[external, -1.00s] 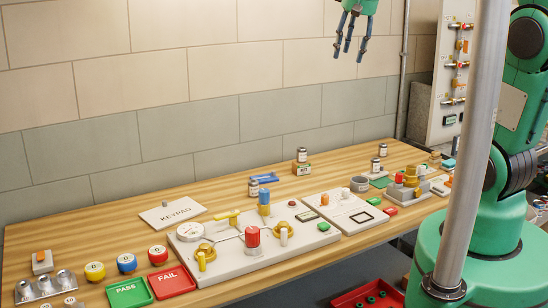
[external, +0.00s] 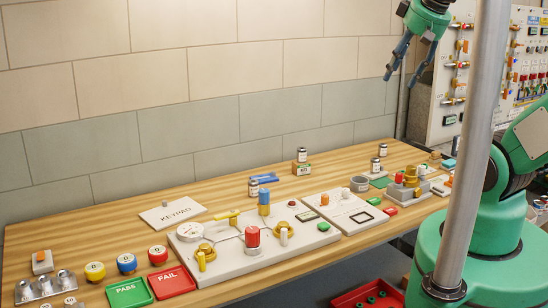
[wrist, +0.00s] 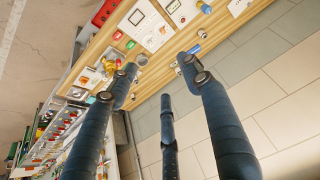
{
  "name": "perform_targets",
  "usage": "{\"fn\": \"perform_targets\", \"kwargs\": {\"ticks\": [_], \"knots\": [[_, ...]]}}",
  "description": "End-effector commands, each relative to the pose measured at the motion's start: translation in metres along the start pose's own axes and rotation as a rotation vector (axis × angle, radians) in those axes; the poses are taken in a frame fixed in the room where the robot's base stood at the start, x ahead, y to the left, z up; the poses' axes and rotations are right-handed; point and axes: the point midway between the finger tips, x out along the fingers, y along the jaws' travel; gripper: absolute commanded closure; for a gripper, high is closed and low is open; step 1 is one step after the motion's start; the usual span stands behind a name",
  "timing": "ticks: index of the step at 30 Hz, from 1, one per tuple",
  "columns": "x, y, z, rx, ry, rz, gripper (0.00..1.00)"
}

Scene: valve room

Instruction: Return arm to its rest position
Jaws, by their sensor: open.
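My gripper (external: 410,62) is in the air at the upper right of the external view, above the far right part of the wooden bench (external: 120,222). Its dark blue fingers point down and are spread apart with nothing between them. In the wrist view the fingers of my gripper (wrist: 160,95) are also apart and empty. The bench (wrist: 150,68) and the tiled wall show beyond them. My green arm stands at the right, behind a grey pole, which hides part of it.
The pole (external: 474,150) stands in front of my arm. A valve panel (external: 450,80) rises behind the bench's right end. A red bin (external: 365,294) is below.

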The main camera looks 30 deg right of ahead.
Motion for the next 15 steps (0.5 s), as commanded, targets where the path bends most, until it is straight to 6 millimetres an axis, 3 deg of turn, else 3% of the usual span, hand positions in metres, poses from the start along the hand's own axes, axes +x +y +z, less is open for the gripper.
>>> {"fn": "perform_targets", "kwargs": {"ticks": [15], "knots": [[0.0005, -0.0005, 0.0087, -0.002, 0.007, -0.001, 0.51]]}}
